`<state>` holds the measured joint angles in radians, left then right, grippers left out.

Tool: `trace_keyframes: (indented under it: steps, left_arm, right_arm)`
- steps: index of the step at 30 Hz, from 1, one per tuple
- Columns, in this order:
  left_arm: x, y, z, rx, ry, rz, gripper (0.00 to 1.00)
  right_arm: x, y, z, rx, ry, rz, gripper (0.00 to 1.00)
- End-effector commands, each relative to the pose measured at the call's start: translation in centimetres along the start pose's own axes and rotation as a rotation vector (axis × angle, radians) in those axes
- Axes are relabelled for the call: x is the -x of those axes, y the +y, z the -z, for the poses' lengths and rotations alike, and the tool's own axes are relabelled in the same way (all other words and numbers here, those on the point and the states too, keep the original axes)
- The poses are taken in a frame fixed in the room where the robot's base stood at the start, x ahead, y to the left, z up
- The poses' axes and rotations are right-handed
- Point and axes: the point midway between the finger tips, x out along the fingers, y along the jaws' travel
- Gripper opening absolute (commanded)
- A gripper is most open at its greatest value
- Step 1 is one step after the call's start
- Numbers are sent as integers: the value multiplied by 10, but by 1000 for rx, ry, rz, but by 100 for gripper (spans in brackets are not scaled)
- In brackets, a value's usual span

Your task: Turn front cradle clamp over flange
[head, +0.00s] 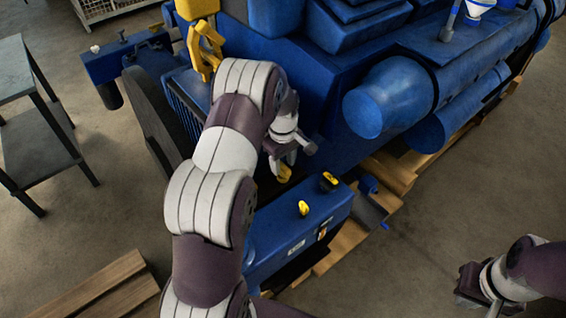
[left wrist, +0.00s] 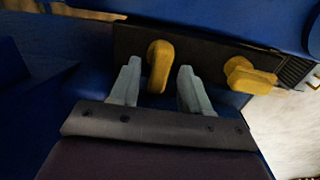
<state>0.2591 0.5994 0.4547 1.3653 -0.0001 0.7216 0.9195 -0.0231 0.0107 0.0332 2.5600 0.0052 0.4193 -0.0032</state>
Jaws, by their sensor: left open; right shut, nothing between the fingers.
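In the left wrist view a yellow clamp (left wrist: 159,58) stands between the two grey fingers of my open left gripper (left wrist: 160,68), with a gap on each side. A second yellow clamp (left wrist: 248,77), bent in shape, sits to the right on the same dark strip (left wrist: 205,52). In the head view my left gripper (head: 281,164) is beside a yellow piece (head: 285,173) at the engine's lower side. Which clamp is the front one I cannot tell. The flange is not clearly seen. My right gripper (head: 474,284) is shut and empty at the lower right.
The blue engine (head: 335,75) rises behind, above wooden pallet boards (head: 390,173). A grey table (head: 14,65) is at left. Floor at right is clear.

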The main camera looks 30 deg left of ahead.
Motion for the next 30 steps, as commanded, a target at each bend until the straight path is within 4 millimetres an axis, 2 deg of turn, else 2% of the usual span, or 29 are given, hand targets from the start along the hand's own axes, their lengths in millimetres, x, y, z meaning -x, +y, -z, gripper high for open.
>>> trace_keyframes:
  steps: [2,8,9,13,17,30]
  left_arm:
    - [12,1,1,0,4,-5,47]
    - [66,1,1,0,5,-6,47]
    - [85,0,0,0,4,-5,47]
    - [114,0,0,0,1,-1,47]
    - [122,0,0,0,1,-1,47]
    - [120,0,0,0,1,-2,47]
  right_arm:
    - [-9,0,-1,0,0,0,0]
    - [-26,0,-3,0,0,0,0]
    - [-14,0,-2,0,-1,0,0]
    - [6,0,1,0,0,0,0]
    - [12,0,2,0,0,0,0]
    - [10,0,1,0,0,0,0]
